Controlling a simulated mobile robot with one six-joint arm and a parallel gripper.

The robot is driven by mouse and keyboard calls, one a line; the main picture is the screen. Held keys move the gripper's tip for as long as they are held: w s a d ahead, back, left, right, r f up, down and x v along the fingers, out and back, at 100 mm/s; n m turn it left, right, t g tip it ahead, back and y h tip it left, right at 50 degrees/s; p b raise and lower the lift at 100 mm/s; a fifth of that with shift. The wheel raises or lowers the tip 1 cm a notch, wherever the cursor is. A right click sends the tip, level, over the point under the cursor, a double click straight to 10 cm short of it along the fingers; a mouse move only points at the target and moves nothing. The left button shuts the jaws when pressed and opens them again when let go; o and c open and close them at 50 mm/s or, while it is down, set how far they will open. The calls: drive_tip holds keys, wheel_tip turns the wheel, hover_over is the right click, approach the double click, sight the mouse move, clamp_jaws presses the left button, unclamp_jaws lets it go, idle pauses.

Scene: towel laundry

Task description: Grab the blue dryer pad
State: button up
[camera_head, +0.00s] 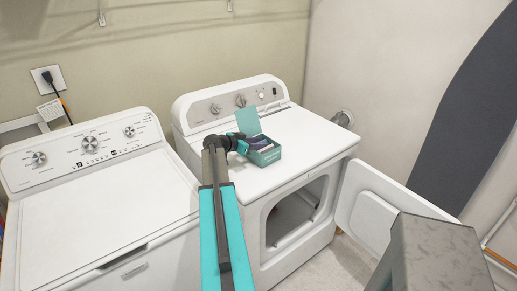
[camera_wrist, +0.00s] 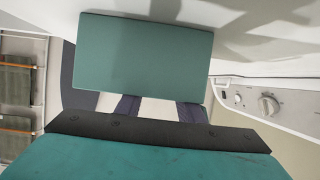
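The white dryer (camera_head: 310,140) has its front door (camera_head: 385,215) swung open at right. A washer (camera_head: 90,210) stands at left. Dryer top to the right of the box is clear. Towels (camera_wrist: 15,85) hang on a rack in the wrist view.

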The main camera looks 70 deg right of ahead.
drive_tip(key=shift+a+f, duration=0.1)
drive_tip(key=shift+f, duration=0.3)
drive_tip(key=shift+c, duration=0.2)
clamp_jaws()
drive_tip(key=shift+w+r, duration=0.1)
drive_tip(key=shift+r, duration=0.1)
drive_tip(key=shift+r, duration=0.2)
drive_tip(key=shift+r+b, duration=1.6)
drive_tip(key=shift+r, duration=3.25)
